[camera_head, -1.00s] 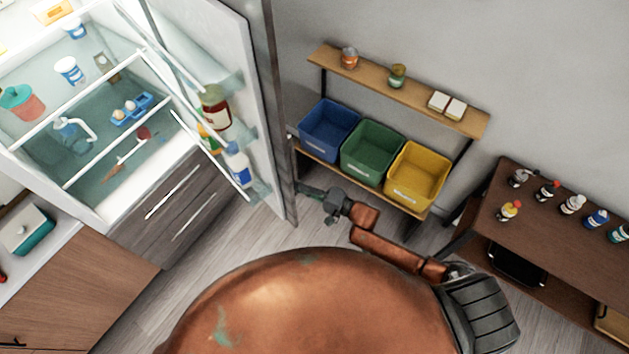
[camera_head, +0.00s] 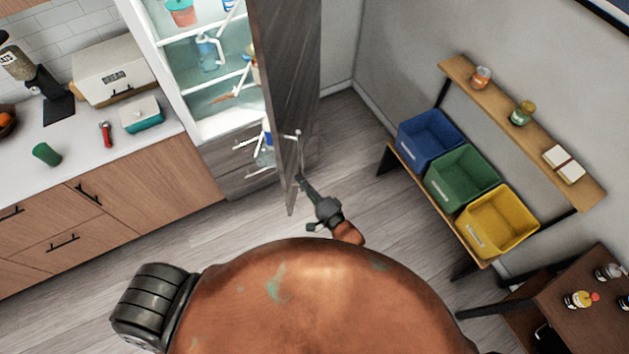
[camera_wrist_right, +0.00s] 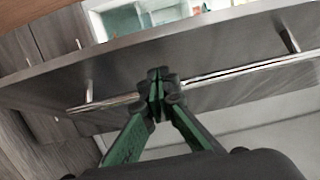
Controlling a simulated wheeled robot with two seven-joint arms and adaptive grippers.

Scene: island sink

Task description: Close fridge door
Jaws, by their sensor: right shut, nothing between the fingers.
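The fridge (camera_head: 228,122) stands open at the upper left of the head view, with lit shelves. Its door (camera_head: 290,70) is partly open, with its dark wood-grain outer face toward the right and its edge toward me. A thin metal handle (camera_head: 298,150) runs along that face. My right gripper (camera_head: 302,183) is shut and empty beside the lower outer face. In the right wrist view, its shut fingertips (camera_wrist_right: 160,86) are at the handle bar (camera_wrist_right: 235,72); whether they touch it, I cannot tell. My left gripper is not in view.
A counter (camera_head: 85,160) with drawers lies left of the fridge. A rack with blue (camera_head: 430,137), green (camera_head: 460,178) and yellow (camera_head: 497,220) bins stands at the right. A dark table (camera_head: 580,310) is at the lower right. The floor between door and rack is clear.

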